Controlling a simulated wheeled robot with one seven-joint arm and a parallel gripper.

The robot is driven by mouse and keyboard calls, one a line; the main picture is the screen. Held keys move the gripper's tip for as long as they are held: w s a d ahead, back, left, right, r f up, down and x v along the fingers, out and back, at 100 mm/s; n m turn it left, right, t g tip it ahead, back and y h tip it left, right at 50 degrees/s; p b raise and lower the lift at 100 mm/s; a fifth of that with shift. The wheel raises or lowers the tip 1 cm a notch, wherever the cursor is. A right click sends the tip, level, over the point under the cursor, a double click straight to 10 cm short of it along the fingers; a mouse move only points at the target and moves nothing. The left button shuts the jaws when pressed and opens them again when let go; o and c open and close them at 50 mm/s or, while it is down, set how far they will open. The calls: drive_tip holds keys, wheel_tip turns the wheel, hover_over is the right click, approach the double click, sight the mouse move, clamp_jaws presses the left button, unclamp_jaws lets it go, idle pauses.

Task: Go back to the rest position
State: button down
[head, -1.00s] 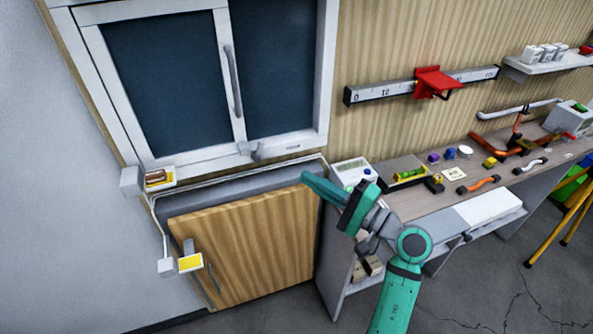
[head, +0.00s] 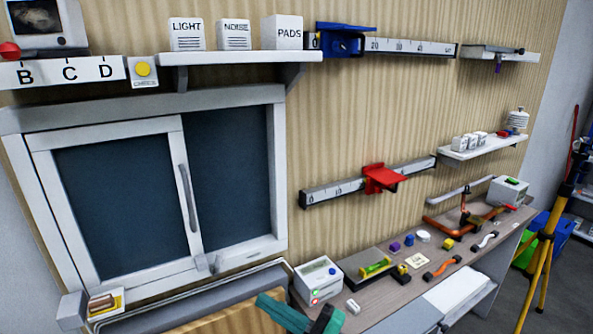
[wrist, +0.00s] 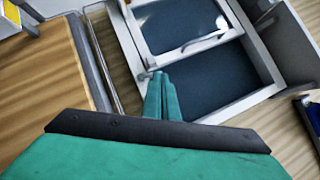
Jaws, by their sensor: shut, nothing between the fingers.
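My gripper shows in the wrist view (wrist: 162,97) as teal fingers pressed together, with nothing between them. In the head view part of my teal gripper (head: 285,312) shows at the bottom edge, in front of the wooden door panel (head: 232,322) and left of the bench. The rest of my arm is out of the head view. The sliding window (head: 125,195) with dark panes and a grey handle stands behind and above it. The same window shows upside down in the wrist view (wrist: 190,25).
A wooden bench (head: 385,308) on the right carries a white device (head: 318,280), a tray with a green level (head: 375,268) and several small parts. Wall rulers with a red slider (head: 382,179) and a blue slider (head: 340,41) hang above. A yellow tripod (head: 545,235) stands at far right.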

drive_tip(key=s+a+f+m+t+y, duration=0.1)
drive_tip(key=s+a+m+t+y, duration=0.1)
drive_tip(key=s+m+t, duration=0.75)
drive_tip(key=s+d+f+n+g+h, duration=0.1)
drive_tip(key=s+d+f+n+h, duration=0.3)
drive_tip(key=s+f+n+h, duration=0.6)
drive_tip(key=s+d+f+n+g+h, duration=0.2)
drive_tip(key=s+f+n+h, duration=0.8)
drive_tip(key=s, duration=0.6)
wheel_tip(320, 180, down, 2)
drive_tip(key=shift+s+d+f+h, duration=0.1)
drive_tip(key=shift+s+d+h, duration=0.3)
drive_tip(key=shift+d, duration=0.45)
drive_tip(key=c, duration=2)
unclamp_jaws()
drive_tip(key=shift+s+f, duration=0.2)
drive_tip(key=shift+s, duration=0.1)
drive_tip(key=shift+d+g, duration=0.1)
drive_tip(key=shift+g, duration=0.15)
